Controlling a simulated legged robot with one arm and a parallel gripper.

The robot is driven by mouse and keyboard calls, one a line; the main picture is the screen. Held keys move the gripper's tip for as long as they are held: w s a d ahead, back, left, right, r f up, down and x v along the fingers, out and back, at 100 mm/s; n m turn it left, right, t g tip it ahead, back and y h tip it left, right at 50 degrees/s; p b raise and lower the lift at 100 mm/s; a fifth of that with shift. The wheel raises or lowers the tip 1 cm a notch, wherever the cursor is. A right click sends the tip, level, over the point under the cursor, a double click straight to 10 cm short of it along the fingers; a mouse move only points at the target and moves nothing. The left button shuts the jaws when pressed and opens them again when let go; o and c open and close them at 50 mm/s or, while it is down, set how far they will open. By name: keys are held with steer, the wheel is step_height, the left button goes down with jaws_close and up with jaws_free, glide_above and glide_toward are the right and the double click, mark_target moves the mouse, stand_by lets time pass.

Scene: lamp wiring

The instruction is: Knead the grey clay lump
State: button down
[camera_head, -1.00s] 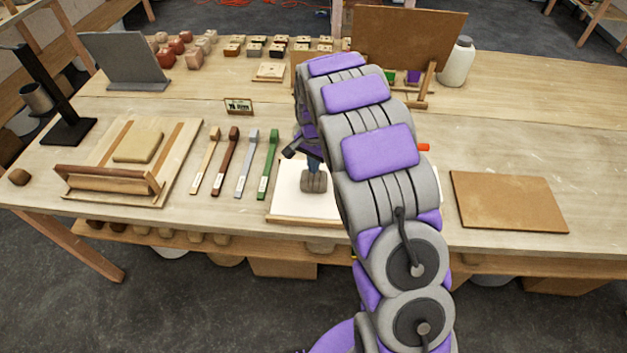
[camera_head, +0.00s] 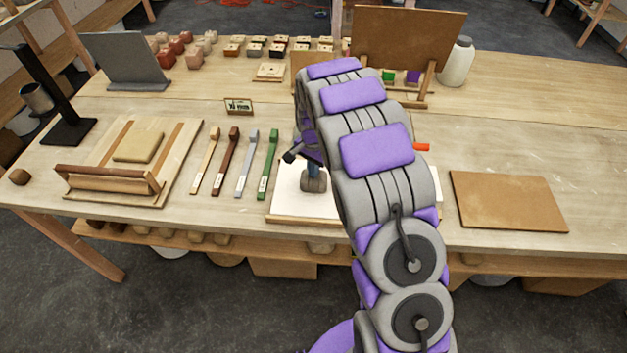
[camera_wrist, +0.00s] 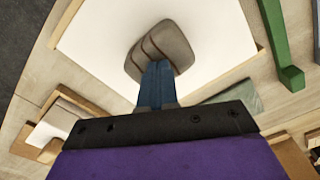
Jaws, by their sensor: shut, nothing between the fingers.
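The grey clay lump (camera_head: 314,180) sits on a white board (camera_head: 293,203) with a wooden front edge, near the front of the table. In the wrist view the lump (camera_wrist: 163,50) shows grooves across its top. My gripper (camera_head: 314,163) points down at the lump. Its blue fingers (camera_wrist: 157,82) are closed together, with nothing between them, and their tips overlap the lump's near side in the wrist view. I cannot tell whether they press on it or hover just above it. My arm hides the right part of the board.
Several coloured sticks (camera_head: 243,164) lie left of the board. Further left is a wooden board with a roller (camera_head: 108,178) and a tan slab (camera_head: 138,146). A brown board (camera_head: 508,201) lies to the right. An upright panel (camera_head: 405,45) and a white jar (camera_head: 457,62) stand behind.

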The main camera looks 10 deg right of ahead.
steer(key=shift+s+f, duration=0.1)
steer(key=shift+r+p, duration=0.4)
steer(key=shift+r, duration=0.6)
steer(key=shift+r, duration=0.1)
steer(key=shift+r+p, duration=1.15)
steer(key=shift+r, duration=1.8)
steer(key=s+r+n+b, duration=0.15)
steer(key=s+r, duration=0.35)
steer(key=s, duration=0.5)
steer(key=s+r+n, duration=0.3)
steer(key=s+r, duration=0.3)
steer(key=s, duration=0.3)
steer(key=s+n+g+b, duration=0.1)
steer(key=s+n, duration=0.4)
steer(key=s, duration=1.8)
steer(key=shift+f+g, duration=0.15)
steer(key=shift+g, duration=0.25)
